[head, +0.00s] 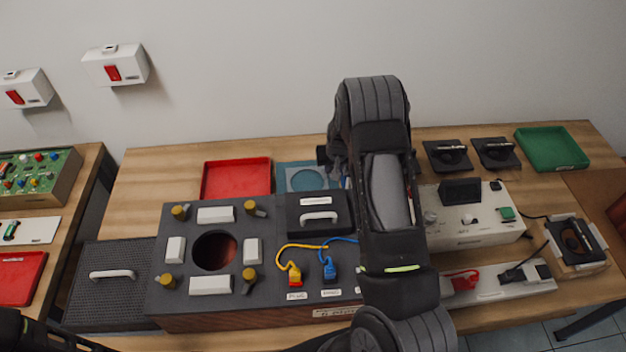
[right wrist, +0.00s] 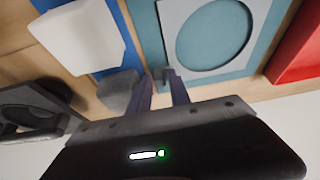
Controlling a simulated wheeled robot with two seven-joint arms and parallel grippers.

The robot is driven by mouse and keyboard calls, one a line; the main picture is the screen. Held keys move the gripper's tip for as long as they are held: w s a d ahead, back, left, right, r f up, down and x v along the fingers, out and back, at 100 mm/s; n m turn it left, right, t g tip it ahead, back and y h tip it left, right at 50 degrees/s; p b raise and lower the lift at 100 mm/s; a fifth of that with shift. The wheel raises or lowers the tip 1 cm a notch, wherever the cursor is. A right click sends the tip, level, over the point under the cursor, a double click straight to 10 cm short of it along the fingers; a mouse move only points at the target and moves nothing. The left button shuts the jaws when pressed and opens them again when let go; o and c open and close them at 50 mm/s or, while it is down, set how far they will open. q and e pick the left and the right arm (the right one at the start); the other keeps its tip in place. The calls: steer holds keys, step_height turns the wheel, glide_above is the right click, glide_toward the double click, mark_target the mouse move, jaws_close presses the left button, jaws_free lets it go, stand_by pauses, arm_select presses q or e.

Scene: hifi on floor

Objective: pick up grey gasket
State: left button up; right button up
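The grey gasket (head: 292,173) is a flat, light grey square with a large round hole. It lies on the blue-teal tray (head: 282,168) at the back of the table, left of my right arm. In the right wrist view the gasket (right wrist: 168,28) fills the top middle, with the teal tray (right wrist: 146,28) around it. My right gripper (right wrist: 160,88) has its two fingers a little apart beside the gasket's near edge, with no gasket seen between them. Whether they touch the tray is unclear. My right arm hides these fingers in the head view. My left gripper is out of view.
A red tray (head: 236,178) stands left of the teal tray. In front is a dark panel box (head: 190,297) with knobs, cables and a handled block (head: 315,198). A white device (head: 470,233) stands right of my arm. A white block (right wrist: 82,35) is near the gripper.

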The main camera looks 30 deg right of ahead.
stand_by(0.3)
jaws_close()
stand_by(0.3)
